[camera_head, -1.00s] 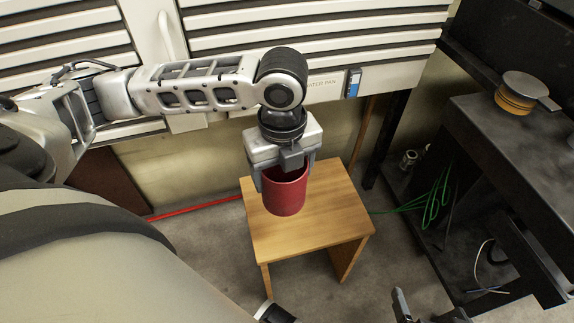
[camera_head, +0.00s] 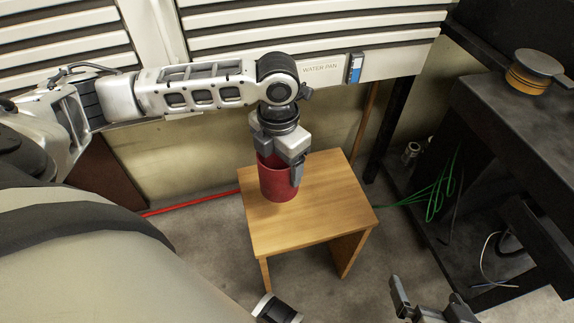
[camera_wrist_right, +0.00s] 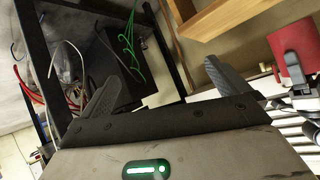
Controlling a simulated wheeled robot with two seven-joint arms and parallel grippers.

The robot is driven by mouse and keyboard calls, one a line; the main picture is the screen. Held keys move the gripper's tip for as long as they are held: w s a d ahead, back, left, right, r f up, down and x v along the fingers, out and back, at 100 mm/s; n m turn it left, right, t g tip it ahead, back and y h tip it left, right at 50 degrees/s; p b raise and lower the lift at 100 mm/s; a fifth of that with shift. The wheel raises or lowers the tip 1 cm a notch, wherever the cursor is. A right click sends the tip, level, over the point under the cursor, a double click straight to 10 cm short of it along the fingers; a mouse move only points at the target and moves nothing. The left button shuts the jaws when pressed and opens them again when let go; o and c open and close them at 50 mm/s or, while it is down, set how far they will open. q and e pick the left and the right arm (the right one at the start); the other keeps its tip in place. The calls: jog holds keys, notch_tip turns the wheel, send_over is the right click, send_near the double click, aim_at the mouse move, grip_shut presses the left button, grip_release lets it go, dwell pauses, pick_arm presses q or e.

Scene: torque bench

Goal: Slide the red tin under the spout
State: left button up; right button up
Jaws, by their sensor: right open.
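The red tin (camera_head: 278,184) stands upright near the back left edge of a small wooden stool (camera_head: 325,205). My left gripper (camera_head: 282,160) is over it, pointing down. One finger lies against the tin's outer right side; the other is hidden, so its grip is unclear. The tin also shows in the right wrist view (camera_wrist_right: 290,48), upside down, beside the left gripper (camera_wrist_right: 298,88). My right gripper (camera_head: 428,304) is open and empty at the bottom right; its spread fingers show in the wrist view (camera_wrist_right: 160,90). I cannot make out a spout.
A louvred white cabinet with a WATER PAN panel (camera_head: 322,78) stands behind the stool. A dark bench (camera_head: 500,125) carries a round brass-coloured piece (camera_head: 530,75) at right. Green cables (camera_head: 435,195) hang beside it. The stool's front and right top are clear.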

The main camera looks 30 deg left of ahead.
pick_arm(q)
jog(key=w+f, duration=0.1)
jog(key=w+f+b, duration=0.1)
jog(key=f, duration=0.1)
jog(key=w+f, duration=0.1)
jog(key=shift+w+a+f+b, duration=0.2)
jog(key=shift+a+f+b, duration=0.1)
jog(key=shift+a+f, duration=0.1)
jog(key=f, duration=0.1)
jog(key=w+f+b, duration=0.1)
jog(key=shift+a+f+b, duration=0.15)
jog(key=shift+f+b, duration=0.15)
jog(key=shift+f, duration=0.1)
jog(key=shift+f+b, duration=0.3)
jog(key=shift+f, duration=0.35)
pick_arm(e)
jog(key=r, duration=0.1)
jog(key=a+r+t+y, duration=0.1)
jog(key=r+t, duration=0.1)
jog(key=r, duration=0.1)
jog(key=shift+a+r+n+y, duration=0.1)
jog(key=shift+a+n+y, duration=0.2)
pick_arm(q)
jog(key=o, duration=1)
pick_arm(e)
jog(key=shift+d, duration=0.1)
